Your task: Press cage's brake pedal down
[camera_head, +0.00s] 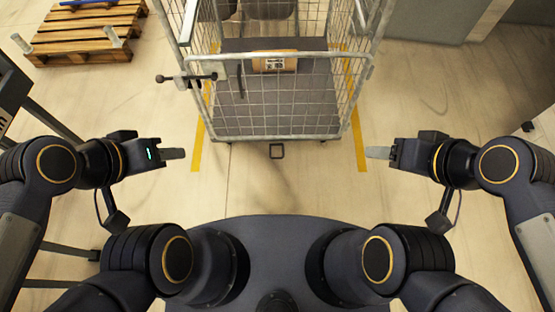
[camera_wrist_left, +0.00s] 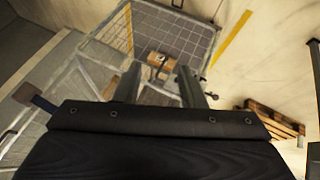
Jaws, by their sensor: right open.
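The wire roll cage (camera_head: 280,135) stands upright ahead of me in the head view. The cage also fills much of the left wrist view (camera_wrist_left: 172,30), where I cannot make out the pedal.
A cardboard box (camera_head: 273,62) lies inside the cage. A latch handle (camera_head: 188,78) sticks out at its left. Yellow floor lines (camera_head: 359,140) flank the cage. A wooden pallet (camera_head: 85,35) lies at the far left. Floor between me and the cage is clear.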

